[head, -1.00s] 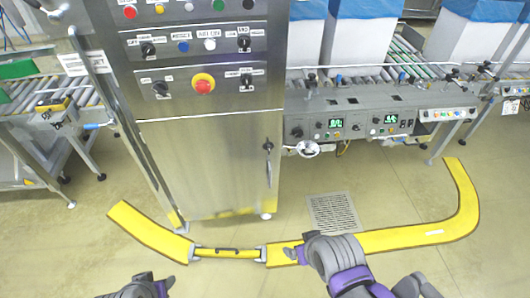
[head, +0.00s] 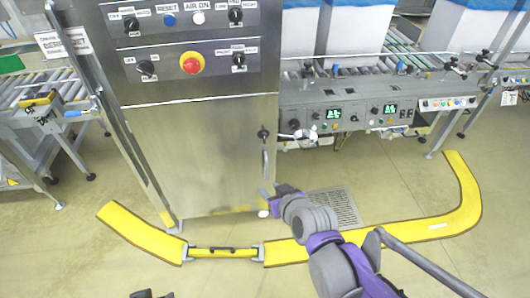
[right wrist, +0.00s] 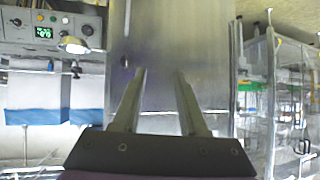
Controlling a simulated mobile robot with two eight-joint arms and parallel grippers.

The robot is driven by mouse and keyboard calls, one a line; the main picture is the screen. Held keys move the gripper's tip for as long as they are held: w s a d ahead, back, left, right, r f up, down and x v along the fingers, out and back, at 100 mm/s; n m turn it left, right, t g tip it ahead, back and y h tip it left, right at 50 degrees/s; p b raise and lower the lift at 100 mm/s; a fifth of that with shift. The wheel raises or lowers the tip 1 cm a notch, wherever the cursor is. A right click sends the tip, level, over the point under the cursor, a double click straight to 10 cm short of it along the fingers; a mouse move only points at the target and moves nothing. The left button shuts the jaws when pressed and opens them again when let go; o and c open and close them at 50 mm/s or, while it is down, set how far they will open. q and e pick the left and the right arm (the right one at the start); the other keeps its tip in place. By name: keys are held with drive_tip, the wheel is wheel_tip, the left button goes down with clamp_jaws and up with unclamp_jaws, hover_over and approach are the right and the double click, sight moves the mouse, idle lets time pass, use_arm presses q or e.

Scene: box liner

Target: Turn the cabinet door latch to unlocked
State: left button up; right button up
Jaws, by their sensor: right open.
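The steel cabinet door (head: 205,160) faces me in the head view. Its small dark round latch (head: 264,133) sits near the right edge, just above a slim vertical handle (head: 265,158). My right gripper (head: 268,192) is in front of the door's lower right part, below the latch and apart from it. In the right wrist view its two fingers (right wrist: 158,75) are spread and empty, pointing at the door. A small dark spot (right wrist: 124,60), probably the latch, shows left of the fingers. Only a bit of my left gripper (head: 150,294) shows at the bottom edge.
The cabinet's control panel (head: 180,45) has knobs and a red button above the door. A conveyor with a control box (head: 350,112) stands at the right. A yellow floor strip (head: 370,236) runs before the cabinet. A floor grate (head: 335,207) lies right of my gripper.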

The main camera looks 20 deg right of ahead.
drive_tip(key=w+f+t+b, duration=0.3)
drive_tip(key=w+f+b, duration=0.2)
drive_tip(key=w, duration=0.4)
drive_tip(key=m+t+h+b, duration=0.3)
drive_tip(key=t+h+b, duration=0.1)
drive_tip(key=b, duration=0.1)
approach(264, 137)
use_arm(q)
wheel_tip(264, 137, down, 15)
drive_tip(key=b, duration=0.1)
drive_tip(key=shift+w+f+g, duration=0.15)
drive_tip(key=shift+w+g, duration=0.15)
drive_tip(key=shift+w, duration=0.15)
use_arm(e)
drive_tip(key=w+d, duration=0.1)
drive_tip(key=w, duration=0.7)
drive_tip(key=shift+w+d+f, duration=0.2)
drive_tip(key=shift+w+f, duration=0.1)
drive_tip(key=shift+f, duration=0.1)
clamp_jaws()
